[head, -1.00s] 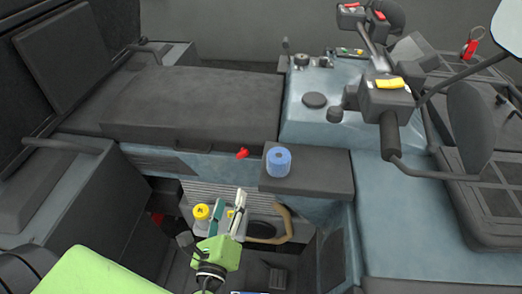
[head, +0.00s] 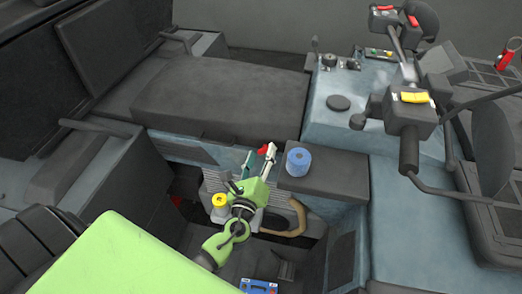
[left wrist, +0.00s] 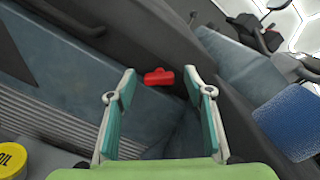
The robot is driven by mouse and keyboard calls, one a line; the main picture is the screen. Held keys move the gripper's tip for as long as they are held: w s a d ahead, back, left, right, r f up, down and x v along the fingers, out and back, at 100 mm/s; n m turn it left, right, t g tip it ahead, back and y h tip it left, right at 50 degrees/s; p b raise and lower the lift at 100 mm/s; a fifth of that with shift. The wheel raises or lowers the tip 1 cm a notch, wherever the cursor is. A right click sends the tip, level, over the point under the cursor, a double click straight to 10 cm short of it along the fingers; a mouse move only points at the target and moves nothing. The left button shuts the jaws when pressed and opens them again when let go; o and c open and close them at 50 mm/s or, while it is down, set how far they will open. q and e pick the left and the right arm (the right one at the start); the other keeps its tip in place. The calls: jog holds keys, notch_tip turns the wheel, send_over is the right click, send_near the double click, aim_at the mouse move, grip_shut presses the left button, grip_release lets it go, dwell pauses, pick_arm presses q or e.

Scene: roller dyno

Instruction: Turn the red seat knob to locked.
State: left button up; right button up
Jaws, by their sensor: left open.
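The red seat knob (head: 264,149) sits on the blue-grey panel below the front edge of the dark seat. In the left wrist view the red knob (left wrist: 158,77) lies ahead of and between my open fingers, with its wide handle roughly level in the picture. My left gripper (head: 259,158) is open, its two teal-padded fingers pointing at the knob; they also show in the left wrist view (left wrist: 160,112). The fingertips look close to the knob, but I cannot tell whether they reach around it. My right gripper is not in view.
A blue roll (head: 299,162) stands on the dark ledge right of the knob. A yellow cap (head: 219,200) and a tan curved hose (head: 297,219) are below. A console with levers (head: 410,110) rises to the right. The seat top (head: 220,100) is clear.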

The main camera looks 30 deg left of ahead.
pick_arm(q)
jog(key=shift+w, duration=0.25)
grip_shut()
